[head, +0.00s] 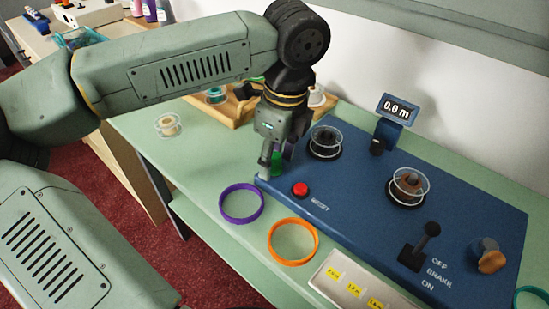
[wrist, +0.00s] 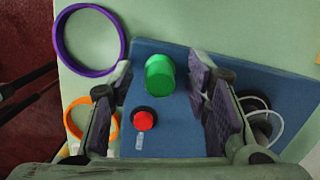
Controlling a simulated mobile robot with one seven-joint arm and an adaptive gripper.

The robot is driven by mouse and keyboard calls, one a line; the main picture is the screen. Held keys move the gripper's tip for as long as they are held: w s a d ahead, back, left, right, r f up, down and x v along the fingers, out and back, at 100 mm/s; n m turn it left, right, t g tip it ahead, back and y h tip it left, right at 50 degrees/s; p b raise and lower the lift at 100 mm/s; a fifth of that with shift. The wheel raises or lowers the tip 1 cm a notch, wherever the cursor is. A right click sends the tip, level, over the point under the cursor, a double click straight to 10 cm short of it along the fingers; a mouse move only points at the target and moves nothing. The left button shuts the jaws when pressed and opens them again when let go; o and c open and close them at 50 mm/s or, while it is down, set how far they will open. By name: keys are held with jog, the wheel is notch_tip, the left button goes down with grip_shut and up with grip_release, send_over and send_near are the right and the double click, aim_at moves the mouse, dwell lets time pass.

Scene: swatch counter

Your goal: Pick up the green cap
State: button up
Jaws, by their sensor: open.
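The green cap (wrist: 160,76) is a short green cylinder on the blue panel, near its corner, just beyond the red button in the wrist view. In the head view only a small green part (head: 277,161) shows, mostly hidden by my gripper (head: 277,154). My gripper is open, pointing down at the panel's left corner. In the wrist view its two finger pads (wrist: 160,84) stand on either side of the cap, with a gap visible on both sides. I cannot tell how far the tips are above the panel.
The blue panel (head: 346,216) carries a red button (head: 300,190), two spools (head: 325,142) and a lever (head: 425,244). A purple ring (head: 223,213) and an orange ring (head: 273,252) lie on the green counter in front. A wooden tray (head: 236,114) lies behind my gripper.

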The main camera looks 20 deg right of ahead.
jog(key=shift+c, duration=0.5)
jog(key=c, duration=0.7)
jog(key=shift+r, duration=0.1)
jog(key=shift+c, duration=0.2)
